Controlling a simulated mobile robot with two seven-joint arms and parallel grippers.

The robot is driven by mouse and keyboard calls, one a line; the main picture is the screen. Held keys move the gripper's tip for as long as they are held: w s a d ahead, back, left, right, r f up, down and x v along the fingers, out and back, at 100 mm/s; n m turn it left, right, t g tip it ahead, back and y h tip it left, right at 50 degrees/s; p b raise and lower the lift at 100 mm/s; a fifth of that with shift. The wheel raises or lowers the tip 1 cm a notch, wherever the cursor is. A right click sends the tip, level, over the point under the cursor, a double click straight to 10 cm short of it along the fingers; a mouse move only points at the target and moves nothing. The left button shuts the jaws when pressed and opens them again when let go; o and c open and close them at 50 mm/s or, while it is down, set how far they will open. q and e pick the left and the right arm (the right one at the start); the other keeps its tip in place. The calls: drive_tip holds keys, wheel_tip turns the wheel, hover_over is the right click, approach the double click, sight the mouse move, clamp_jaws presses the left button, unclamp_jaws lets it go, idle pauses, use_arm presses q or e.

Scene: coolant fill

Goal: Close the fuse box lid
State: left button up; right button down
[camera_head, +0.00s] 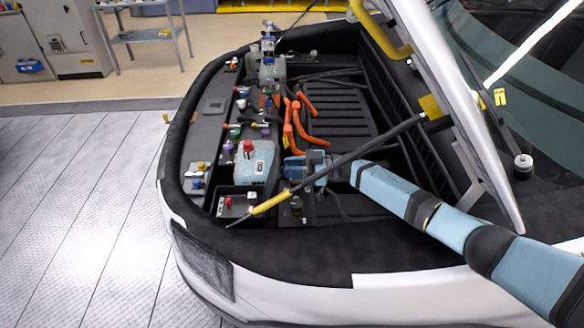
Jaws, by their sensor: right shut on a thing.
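A small open black box (238,191) with red and white parts inside sits at the near left of the engine bay. It looks like the fuse box. I cannot clearly make out its lid. My right gripper (291,168) comes in from the right, low in the bay. It is just right of the pale blue tank with the red cap (256,165) and above and right of the black box. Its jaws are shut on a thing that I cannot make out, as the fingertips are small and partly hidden. My left gripper is not in view.
Orange cables (298,125) lie beyond the gripper. Several coloured caps and a bottle (268,45) line the left and far side. The raised hood (440,70) stands at the right.

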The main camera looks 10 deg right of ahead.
drive_tip(key=shift+a+r, duration=0.2)
drive_tip(key=shift+a, duration=0.05)
